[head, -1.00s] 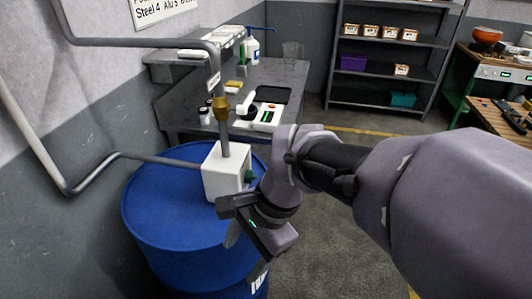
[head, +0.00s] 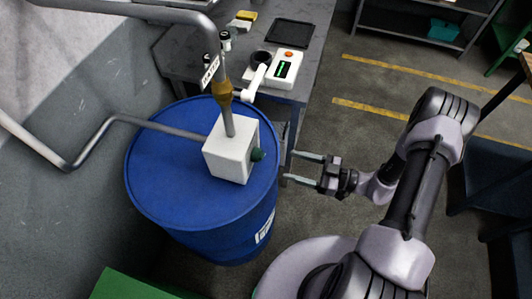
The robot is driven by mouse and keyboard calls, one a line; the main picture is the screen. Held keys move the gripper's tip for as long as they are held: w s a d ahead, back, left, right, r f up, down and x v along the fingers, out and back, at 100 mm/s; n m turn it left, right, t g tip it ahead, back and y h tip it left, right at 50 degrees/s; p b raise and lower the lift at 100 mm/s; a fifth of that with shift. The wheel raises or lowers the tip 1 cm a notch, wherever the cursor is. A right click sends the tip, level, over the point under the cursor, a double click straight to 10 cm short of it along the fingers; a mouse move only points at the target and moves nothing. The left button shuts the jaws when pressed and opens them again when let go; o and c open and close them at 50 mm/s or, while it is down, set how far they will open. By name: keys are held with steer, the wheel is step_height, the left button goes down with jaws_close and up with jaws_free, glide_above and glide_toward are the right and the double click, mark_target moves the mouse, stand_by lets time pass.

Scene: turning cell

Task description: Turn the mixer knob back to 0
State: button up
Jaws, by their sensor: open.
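A white mixer box (head: 230,150) stands on top of a blue drum (head: 165,190), with a pipe and a brass fitting (head: 222,92) rising from it. A dark green knob (head: 258,155) sticks out from the box's right side. Its dial marks are too small to read. My gripper (head: 302,169) is open and empty to the right of the drum, with its two fingers pointing left toward the knob. A clear gap lies between the fingertips and the knob.
A grey workbench (head: 305,30) behind the drum holds a white meter (head: 283,68) with a green display and a black tray (head: 290,28). Grey pipes run along the left wall.

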mark_target(258, 155)
steer(key=x, duration=1)
steer(key=shift+w+b, duration=0.1)
steer(key=shift+b, duration=0.3)
jaws_close()
